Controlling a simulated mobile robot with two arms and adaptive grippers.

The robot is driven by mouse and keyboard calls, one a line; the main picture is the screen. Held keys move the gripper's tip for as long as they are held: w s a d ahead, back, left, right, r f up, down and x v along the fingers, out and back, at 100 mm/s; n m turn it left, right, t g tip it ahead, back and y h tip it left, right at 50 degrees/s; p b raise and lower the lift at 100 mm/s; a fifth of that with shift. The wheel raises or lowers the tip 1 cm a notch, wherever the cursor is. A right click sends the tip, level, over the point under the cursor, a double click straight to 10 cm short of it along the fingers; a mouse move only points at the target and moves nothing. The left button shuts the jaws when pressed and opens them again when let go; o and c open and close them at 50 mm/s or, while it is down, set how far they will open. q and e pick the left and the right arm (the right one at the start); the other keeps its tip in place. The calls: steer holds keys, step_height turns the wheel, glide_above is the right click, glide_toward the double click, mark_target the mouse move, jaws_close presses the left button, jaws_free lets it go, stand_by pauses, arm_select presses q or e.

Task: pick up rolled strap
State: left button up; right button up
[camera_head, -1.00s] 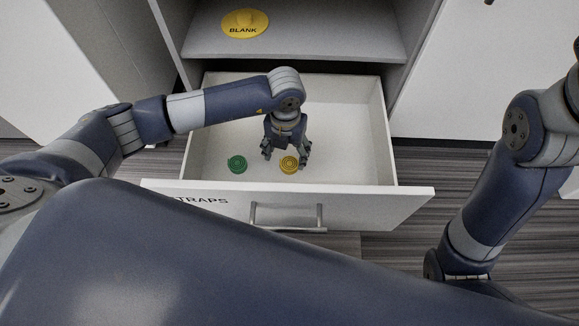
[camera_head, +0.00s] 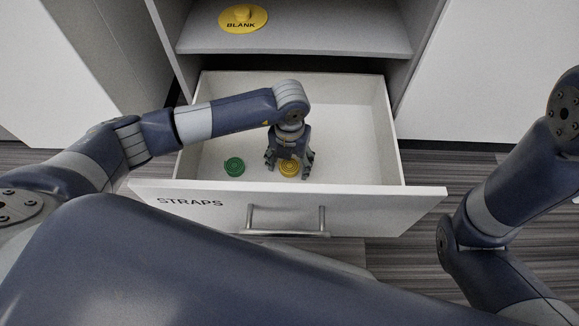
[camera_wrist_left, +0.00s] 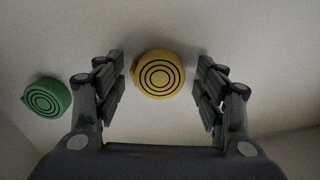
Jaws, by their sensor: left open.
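Two rolled straps lie in the open drawer, a yellow one (camera_head: 289,169) and a green one (camera_head: 234,167) to its left. My left gripper (camera_head: 290,165) is down in the drawer over the yellow rolled strap. In the left wrist view the yellow rolled strap (camera_wrist_left: 159,74) lies between the two open fingers (camera_wrist_left: 160,90), with gaps on both sides. The green rolled strap (camera_wrist_left: 47,97) is outside the left finger there. In the head view the fingers partly cover the yellow strap. My right gripper is outside the views; only part of that arm shows at the right.
The drawer (camera_head: 344,110) has a front panel labelled STRAPS (camera_head: 190,202) with a bar handle (camera_head: 286,222). Its walls surround the left gripper. A yellow disc labelled BLANK (camera_head: 243,18) lies on the shelf above. The drawer floor right of the gripper is clear.

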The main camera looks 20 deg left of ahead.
arm_select(q)
steer(key=c, duration=1)
steer(key=shift+o, duration=0.2)
